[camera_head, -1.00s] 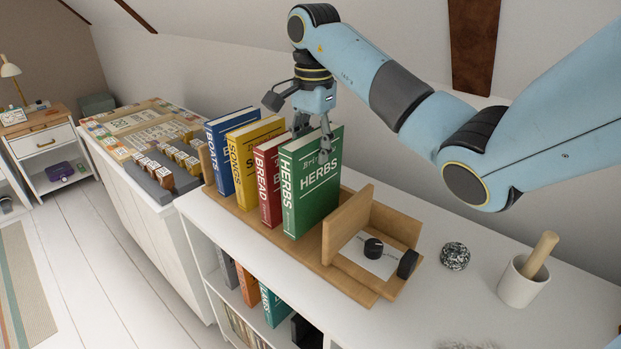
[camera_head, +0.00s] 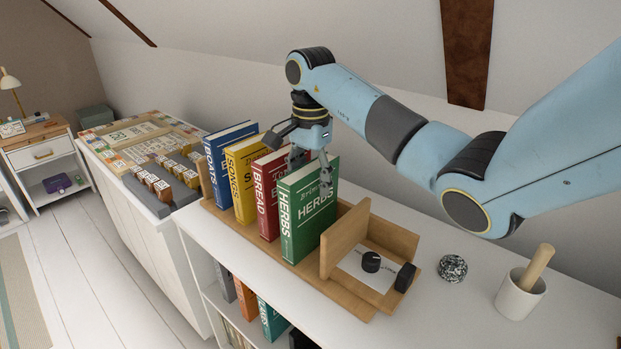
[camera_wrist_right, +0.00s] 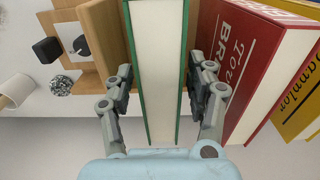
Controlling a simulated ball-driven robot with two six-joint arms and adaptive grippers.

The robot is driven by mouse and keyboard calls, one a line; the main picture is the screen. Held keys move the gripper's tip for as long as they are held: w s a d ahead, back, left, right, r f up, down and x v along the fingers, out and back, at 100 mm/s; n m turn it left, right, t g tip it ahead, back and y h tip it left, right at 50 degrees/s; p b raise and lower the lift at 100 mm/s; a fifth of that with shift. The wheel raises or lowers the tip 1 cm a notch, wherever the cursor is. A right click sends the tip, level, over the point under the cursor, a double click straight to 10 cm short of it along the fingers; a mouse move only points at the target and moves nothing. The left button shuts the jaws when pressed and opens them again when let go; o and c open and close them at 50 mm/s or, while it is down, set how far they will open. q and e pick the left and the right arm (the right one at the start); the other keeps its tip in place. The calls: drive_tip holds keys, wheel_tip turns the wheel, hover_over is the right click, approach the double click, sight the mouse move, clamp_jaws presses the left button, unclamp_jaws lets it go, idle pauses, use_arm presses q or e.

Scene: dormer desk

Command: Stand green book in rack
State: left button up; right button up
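The green book (camera_head: 308,214), titled HERBS, stands upright in the wooden rack (camera_head: 345,302), spine facing front like the others. It is between the red book (camera_head: 267,198) and the rack's wooden divider (camera_head: 345,238). Its lower edge appears to be at the rack's base; I cannot tell whether it bears on it. My right gripper (camera_head: 308,170) reaches down over its top with one finger along each cover. My left gripper is not in view.
A yellow book (camera_head: 240,180) and a blue book (camera_head: 218,165) stand left of the red one. Right of the divider is a tray section with a black knob (camera_head: 371,262). A speckled ball (camera_head: 453,268) and a white mortar (camera_head: 520,295) with pestle stand further right.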

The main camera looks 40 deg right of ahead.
sight(310, 167)
drive_tip(key=shift+r, duration=0.15)
wheel_tip(310, 167, up, 4)
drive_tip(key=shift+f, duration=0.1)
wheel_tip(310, 167, up, 7)
drive_tip(key=p, duration=0.5)
drive_tip(key=shift+f, duration=0.1)
drive_tip(key=shift+r+p, duration=0.7)
drive_tip(key=shift+p, duration=0.2)
